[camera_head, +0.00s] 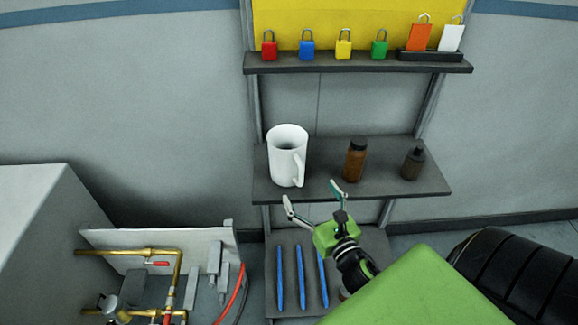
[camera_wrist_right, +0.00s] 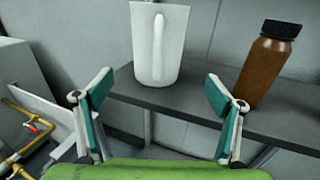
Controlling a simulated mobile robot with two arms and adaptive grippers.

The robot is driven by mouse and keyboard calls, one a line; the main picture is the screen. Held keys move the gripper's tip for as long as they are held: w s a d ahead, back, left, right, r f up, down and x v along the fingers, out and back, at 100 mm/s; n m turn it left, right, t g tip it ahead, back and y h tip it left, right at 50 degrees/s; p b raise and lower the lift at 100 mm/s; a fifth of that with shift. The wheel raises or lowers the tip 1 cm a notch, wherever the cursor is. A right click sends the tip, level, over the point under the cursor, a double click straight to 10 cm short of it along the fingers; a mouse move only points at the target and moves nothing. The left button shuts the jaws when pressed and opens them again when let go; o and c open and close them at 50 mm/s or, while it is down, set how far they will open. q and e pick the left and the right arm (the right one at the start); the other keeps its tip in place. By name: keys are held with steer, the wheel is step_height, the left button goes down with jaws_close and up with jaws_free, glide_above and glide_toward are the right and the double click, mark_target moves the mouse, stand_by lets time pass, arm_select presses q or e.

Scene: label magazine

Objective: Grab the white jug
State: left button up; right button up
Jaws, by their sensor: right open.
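The white jug (camera_head: 284,158) stands upright on the left part of the middle shelf (camera_head: 331,178), with its handle facing the front right. In the right wrist view the jug (camera_wrist_right: 172,48) is ahead of the fingers, a little left of centre, with its handle turned toward the camera. My right gripper (camera_head: 312,195) is open and empty in front of the shelf's front edge, below and to the right of the jug. Its two fingers (camera_wrist_right: 160,98) are spread wide in the wrist view, apart from the jug. My left gripper is not in view.
A brown bottle (camera_head: 355,160) and a dark dropper bottle (camera_head: 413,163) stand right of the jug. The upper shelf (camera_head: 350,63) holds coloured padlocks and tags. Blue rods (camera_head: 300,277) lie below. Brass pipes (camera_head: 130,253) are at lower left.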

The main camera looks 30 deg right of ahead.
mark_target(296, 170)
steer(key=w, duration=0.2)
steer(key=w+d+p, duration=0.1)
steer(key=w, duration=0.4)
steer(key=shift+w+d+r, duration=0.15)
steer(key=shift+d+r, duration=0.05)
steer(key=shift+d, duration=0.1)
steer(key=shift+w+d+p, duration=0.1)
steer(key=shift+w+p, duration=0.2)
steer(key=shift+w, duration=0.5)
steer(key=shift+w+d+f+p, duration=0.15)
steer(key=shift+w+p, duration=0.1)
steer(key=shift+w, duration=0.9)
steer(key=shift+w+d+p, duration=0.1)
steer(key=shift+w+p, duration=0.1)
steer(key=shift+w, duration=0.9)
steer(key=c, duration=1.6)
steer(key=shift+c, duration=1.1)
steer(key=shift+r, duration=0.2)
